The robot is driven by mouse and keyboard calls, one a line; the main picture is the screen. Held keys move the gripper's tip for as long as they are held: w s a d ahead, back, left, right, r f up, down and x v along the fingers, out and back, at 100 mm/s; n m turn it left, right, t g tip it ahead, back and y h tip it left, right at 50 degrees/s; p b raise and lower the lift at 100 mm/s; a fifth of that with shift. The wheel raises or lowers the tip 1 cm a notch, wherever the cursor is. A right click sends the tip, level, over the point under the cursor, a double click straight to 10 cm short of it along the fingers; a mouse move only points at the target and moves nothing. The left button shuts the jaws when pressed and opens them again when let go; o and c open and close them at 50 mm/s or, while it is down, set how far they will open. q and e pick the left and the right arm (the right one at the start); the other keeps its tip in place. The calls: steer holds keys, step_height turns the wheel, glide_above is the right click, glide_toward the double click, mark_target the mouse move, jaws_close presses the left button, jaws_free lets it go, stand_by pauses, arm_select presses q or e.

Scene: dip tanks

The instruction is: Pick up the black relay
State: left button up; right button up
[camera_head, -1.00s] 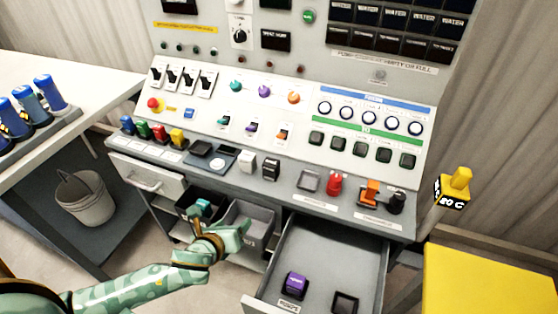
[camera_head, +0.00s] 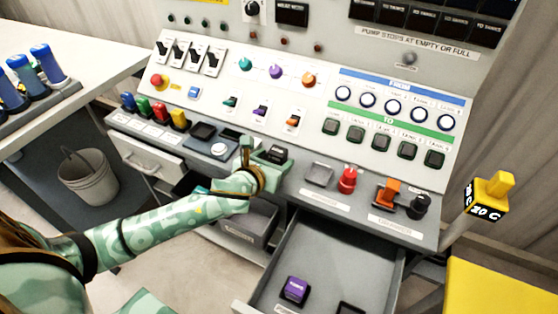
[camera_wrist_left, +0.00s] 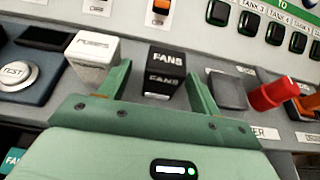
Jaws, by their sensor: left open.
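The black relay (camera_head: 277,153), a small upright block, stands on the console ledge. In the left wrist view the black relay (camera_wrist_left: 165,72) is marked FANS and stands just ahead, between the lines of the two fingers. My left gripper (camera_head: 258,158) is open and empty at the ledge, close in front of the relay. In the left wrist view the left gripper (camera_wrist_left: 158,88) has one finger on each side of the relay's lower part; I cannot tell whether either touches it. My right gripper is not in view.
A white relay (camera_wrist_left: 92,58) stands close left of the black one, by the left finger. A grey square socket (camera_head: 319,174), a red knob (camera_head: 347,180) and an orange switch (camera_head: 388,193) lie to the right. Below, an open drawer (camera_head: 335,270) holds a purple relay (camera_head: 295,290).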

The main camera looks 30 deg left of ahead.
mark_target(280, 156)
arm_select(q)
steer(key=w+f, duration=0.1)
steer(key=w+f+b, duration=0.1)
steer(key=w, duration=0.1)
steer(key=shift+d+f, duration=0.1)
steer(key=shift+w+b, duration=0.3)
steer(key=shift+b, duration=0.1)
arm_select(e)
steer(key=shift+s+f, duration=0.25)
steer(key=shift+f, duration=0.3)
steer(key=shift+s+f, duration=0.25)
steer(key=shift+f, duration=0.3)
arm_select(q)
steer(key=shift+c, duration=0.6)
steer(key=c, duration=1)
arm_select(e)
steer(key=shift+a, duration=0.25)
